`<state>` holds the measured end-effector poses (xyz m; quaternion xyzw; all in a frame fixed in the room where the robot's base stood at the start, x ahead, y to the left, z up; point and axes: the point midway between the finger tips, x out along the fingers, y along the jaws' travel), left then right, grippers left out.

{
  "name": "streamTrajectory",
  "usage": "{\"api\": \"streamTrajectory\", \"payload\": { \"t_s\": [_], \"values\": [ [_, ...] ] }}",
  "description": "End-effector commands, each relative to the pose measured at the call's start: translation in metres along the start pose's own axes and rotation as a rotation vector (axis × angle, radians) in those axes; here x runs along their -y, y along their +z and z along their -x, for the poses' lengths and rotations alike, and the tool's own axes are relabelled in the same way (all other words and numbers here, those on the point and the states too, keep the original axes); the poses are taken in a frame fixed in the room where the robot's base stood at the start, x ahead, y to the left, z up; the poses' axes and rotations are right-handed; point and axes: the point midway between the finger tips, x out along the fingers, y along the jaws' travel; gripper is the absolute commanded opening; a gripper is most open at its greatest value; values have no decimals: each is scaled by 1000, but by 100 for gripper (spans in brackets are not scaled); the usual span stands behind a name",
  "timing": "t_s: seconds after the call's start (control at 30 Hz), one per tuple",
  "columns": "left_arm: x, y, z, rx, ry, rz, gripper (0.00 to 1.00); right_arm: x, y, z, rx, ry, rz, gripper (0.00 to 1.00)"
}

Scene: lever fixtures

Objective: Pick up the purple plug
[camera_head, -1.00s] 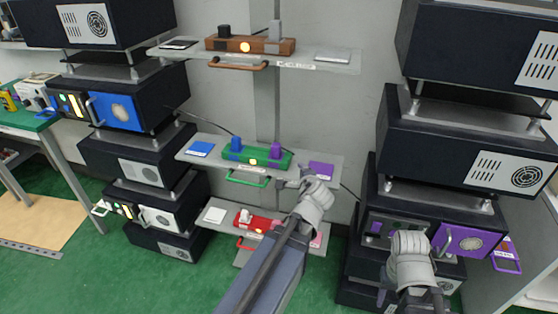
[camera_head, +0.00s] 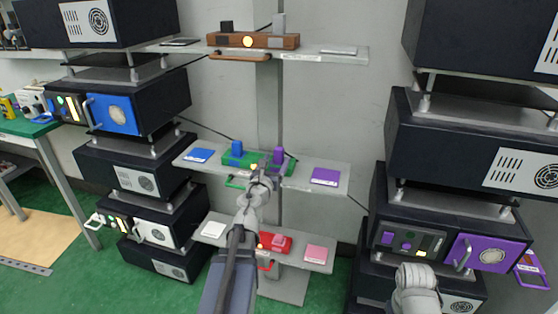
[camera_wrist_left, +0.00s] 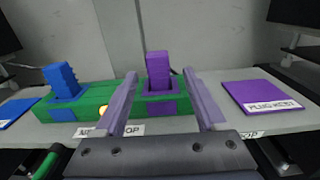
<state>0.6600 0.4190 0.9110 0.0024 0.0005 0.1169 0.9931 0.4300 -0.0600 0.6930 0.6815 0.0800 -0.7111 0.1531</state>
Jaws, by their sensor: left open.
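The purple plug (camera_head: 278,156) stands upright in the right socket of a green block (camera_head: 258,163) on the middle shelf. In the left wrist view the plug (camera_wrist_left: 158,68) is a ribbed purple block in a purple socket, and it shows between my left gripper's two fingers. My left gripper (camera_head: 262,168) is open and empty, just in front of the green block. In the left wrist view its fingers (camera_wrist_left: 160,76) point toward the plug, one on each side of it, with no visible grip on it. Of my right arm, only a wrist part shows at the bottom right; its jaws do not show.
A blue plug (camera_head: 237,148) stands in the block's left socket. Blue (camera_head: 200,155) and purple (camera_head: 325,176) pads lie on the shelf beside the block. A green handle (camera_wrist_left: 46,163) sticks out in front. Shelves above and below carry brown (camera_head: 225,41) and red (camera_head: 272,243) blocks.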

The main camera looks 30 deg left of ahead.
Motion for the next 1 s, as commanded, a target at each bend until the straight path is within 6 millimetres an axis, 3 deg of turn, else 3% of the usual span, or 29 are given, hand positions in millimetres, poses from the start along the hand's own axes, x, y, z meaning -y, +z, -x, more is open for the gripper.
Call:
{"api": "streamTrajectory", "payload": {
  "t_s": [0.2, 0.47, 0.77, 1.0],
  "values": [
    [-1, 0, -24, 0, 1, 3, 72, 0, 0, 0, 0, 0, 0, 50],
    [-1, -1, -33, 0, 1, 4, 72, 0, 0, -1, 0, 0, 0, 50],
    [-2, -2, -74, 1, 0, 5, 72, 0, 0, -3, 0, 0, 0, 50],
    [-2, -2, -75, 1, 1, 5, 72, 0, 0, -2, 0, 0, 0, 50]
  ]
}}
